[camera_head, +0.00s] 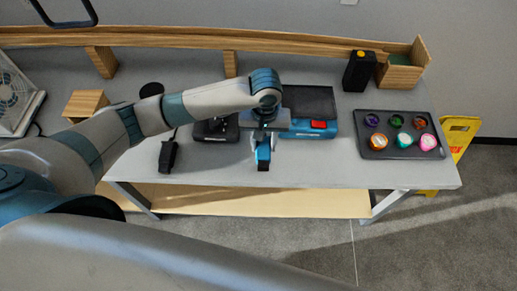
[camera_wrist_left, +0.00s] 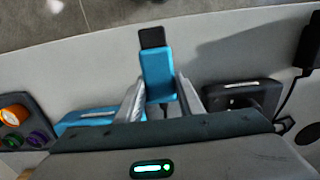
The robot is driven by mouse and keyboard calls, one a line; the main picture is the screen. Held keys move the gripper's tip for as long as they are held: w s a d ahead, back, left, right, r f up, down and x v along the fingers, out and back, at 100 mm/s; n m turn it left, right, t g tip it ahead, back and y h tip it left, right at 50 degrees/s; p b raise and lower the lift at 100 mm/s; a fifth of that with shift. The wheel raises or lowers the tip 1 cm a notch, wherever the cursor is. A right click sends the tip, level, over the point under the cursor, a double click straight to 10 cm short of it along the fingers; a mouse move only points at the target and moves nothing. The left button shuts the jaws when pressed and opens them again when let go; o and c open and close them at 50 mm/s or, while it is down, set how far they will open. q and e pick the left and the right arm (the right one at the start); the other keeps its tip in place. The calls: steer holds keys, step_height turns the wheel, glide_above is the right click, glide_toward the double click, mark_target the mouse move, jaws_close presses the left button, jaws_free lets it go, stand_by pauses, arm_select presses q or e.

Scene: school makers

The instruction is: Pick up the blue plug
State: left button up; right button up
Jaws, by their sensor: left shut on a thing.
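The blue plug (camera_wrist_left: 157,70) has a blue body and a dark tip. In the left wrist view it stands between the two fingers of my left gripper (camera_wrist_left: 160,98), which is shut on it. In the head view the plug (camera_head: 263,155) shows below my left gripper (camera_head: 264,133), over the front part of the grey table (camera_head: 330,174). I cannot tell whether it touches the table top. My right gripper is not in view.
A blue device with a red switch (camera_head: 318,127) stands right of the gripper and a black device (camera_head: 212,131) left of it. A dark tray (camera_head: 372,153) with several colourful round pots lies at the right. A black corded object (camera_head: 168,155) lies further left.

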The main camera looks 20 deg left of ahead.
arm_select(q)
steer(key=w+d+r+b, duration=0.1)
steer(key=d+r+b, duration=0.1)
steer(key=d+r, duration=0.4)
steer(key=d, duration=0.4)
steer(key=shift+w, duration=0.25)
steer(key=shift+d, duration=0.1)
steer(key=shift+o, duration=1.1)
steer(key=c, duration=0.3)
steer(key=s+a+r+m+b, duration=0.1)
steer(key=s+a+r, duration=0.2)
steer(key=a, duration=0.5)
steer(key=s+a+r+m+b, duration=0.1)
steer(key=s+a+r+m, duration=0.1)
steer(key=a+r, duration=0.3)
steer(key=shift+s+a+r+b, duration=0.35)
steer(key=shift+s+a, duration=0.1)
steer(key=shift+a, duration=1.85)
